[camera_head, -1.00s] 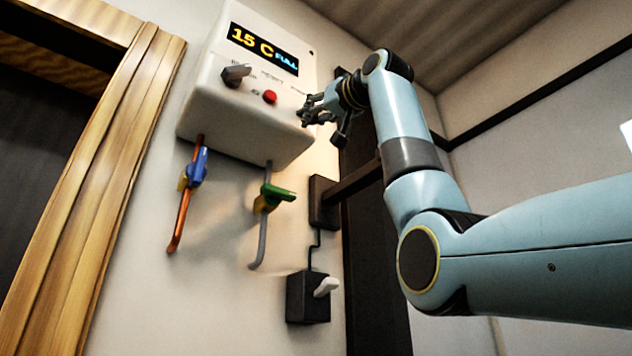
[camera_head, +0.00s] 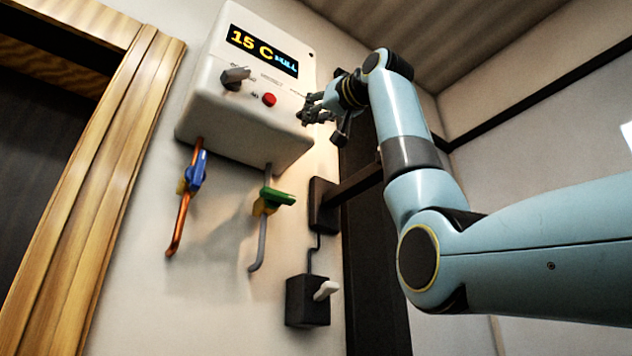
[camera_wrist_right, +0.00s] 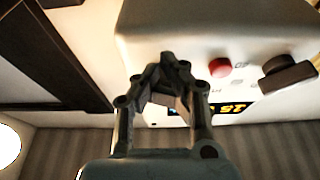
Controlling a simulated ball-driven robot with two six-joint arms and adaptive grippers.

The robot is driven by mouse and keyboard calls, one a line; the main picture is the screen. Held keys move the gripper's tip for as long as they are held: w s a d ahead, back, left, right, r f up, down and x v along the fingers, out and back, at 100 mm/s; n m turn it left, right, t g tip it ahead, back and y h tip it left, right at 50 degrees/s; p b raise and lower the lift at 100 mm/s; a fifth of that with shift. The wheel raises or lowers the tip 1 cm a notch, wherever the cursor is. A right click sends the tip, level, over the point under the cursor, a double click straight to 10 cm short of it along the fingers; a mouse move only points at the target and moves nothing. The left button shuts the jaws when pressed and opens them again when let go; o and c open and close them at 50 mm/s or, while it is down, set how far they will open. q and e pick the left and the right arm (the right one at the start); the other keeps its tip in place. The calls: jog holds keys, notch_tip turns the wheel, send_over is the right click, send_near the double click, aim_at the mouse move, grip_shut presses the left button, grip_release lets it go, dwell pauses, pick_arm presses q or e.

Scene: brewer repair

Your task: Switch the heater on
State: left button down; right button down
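My right gripper (camera_head: 306,114) is at the right side of the heater's front panel. In the right wrist view its fingers (camera_wrist_right: 170,72) converge and look shut at the panel, beside the red button (camera_wrist_right: 220,67). They hide the panel spot behind them, and I cannot see anything held between them. My left gripper is not in view.
Below the heater are an orange pipe with a blue valve handle (camera_head: 196,171) and a grey pipe with a green handle (camera_head: 276,195). A black box with a white lever (camera_head: 325,290) is on the wall lower down. A wooden door frame (camera_head: 108,190) stands left.

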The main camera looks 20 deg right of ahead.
jog(key=shift+r+p, duration=1.2)
jog(key=shift+r, duration=0.25)
jog(key=shift+w+a+f, duration=0.1)
jog(key=shift+w+f, duration=0.05)
jog(key=shift+f, duration=0.05)
jog(key=shift+f+b, duration=0.1)
jog(key=shift+b, duration=0.25)
jog(key=s+d+b, duration=0.3)
jog(key=s+b, duration=0.2)
jog(key=s, duration=0.4)
jog(key=shift+s+d+f, duration=0.25)
jog(key=shift+f, duration=0.15)
